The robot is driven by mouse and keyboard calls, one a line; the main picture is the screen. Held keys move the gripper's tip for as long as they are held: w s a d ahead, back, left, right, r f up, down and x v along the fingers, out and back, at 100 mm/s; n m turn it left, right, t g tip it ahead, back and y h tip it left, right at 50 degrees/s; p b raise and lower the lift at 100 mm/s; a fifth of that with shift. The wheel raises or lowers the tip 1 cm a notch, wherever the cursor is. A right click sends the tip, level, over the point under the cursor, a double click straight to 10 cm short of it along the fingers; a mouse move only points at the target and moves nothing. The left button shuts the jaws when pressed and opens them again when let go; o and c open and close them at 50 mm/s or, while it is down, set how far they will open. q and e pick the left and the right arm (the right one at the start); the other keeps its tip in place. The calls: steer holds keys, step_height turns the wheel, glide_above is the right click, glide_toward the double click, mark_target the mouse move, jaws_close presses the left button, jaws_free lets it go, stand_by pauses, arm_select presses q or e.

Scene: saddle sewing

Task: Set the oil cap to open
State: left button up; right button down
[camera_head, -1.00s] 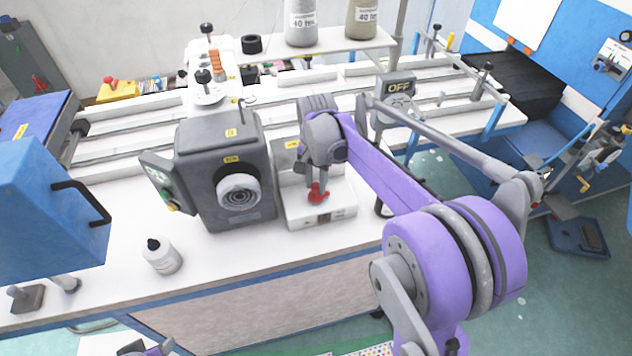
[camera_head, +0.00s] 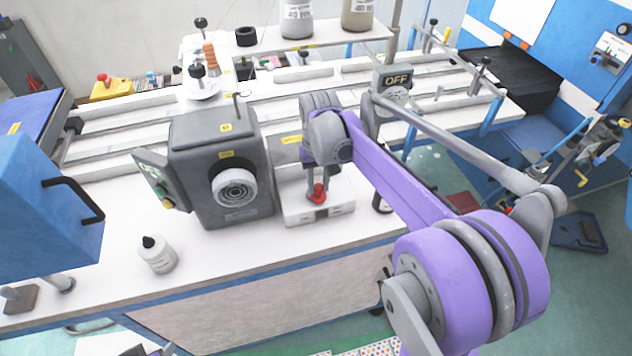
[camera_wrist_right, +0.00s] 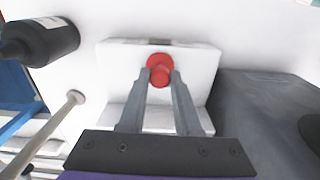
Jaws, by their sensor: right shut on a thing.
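The red oil cap (camera_head: 318,194) sits on top of a white base block (camera_head: 335,213) beside the dark grey machine head. It also shows in the right wrist view as a round red knob (camera_wrist_right: 160,70) on the white block. My right gripper (camera_head: 317,187) reaches down from above and is shut on the cap, with one finger on each side of it in the wrist view. The fingers partly cover the cap.
A dark grey machine head (camera_head: 222,165) with a round white dial stands left of the cap. A white bottle with a black top (camera_head: 158,255) stands near the table's front edge. The white front tabletop is mostly clear.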

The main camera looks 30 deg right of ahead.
mark_target(331, 200)
steer(key=n, duration=0.3)
steer(key=shift+s+d+n, duration=0.35)
steer(key=shift+n, duration=0.05)
steer(key=n, duration=0.3)
steer(key=shift+s+d+n, duration=0.25)
steer(key=shift+d+n, duration=0.05)
steer(key=shift+d, duration=0.1)
steer(key=n, duration=0.2)
steer(key=d+n, duration=0.1)
steer(key=n, duration=0.3)
steer(key=shift+s+d+b, duration=0.1)
steer(key=shift+d+b, duration=0.2)
steer(key=shift+b, duration=0.05)
steer(key=shift+n, duration=0.3)
steer(key=c, duration=0.6)
jaws_free()
step_height(331, 200, up, 11)
steer(key=shift+p, duration=0.3)
steer(key=shift+f, duration=0.1)
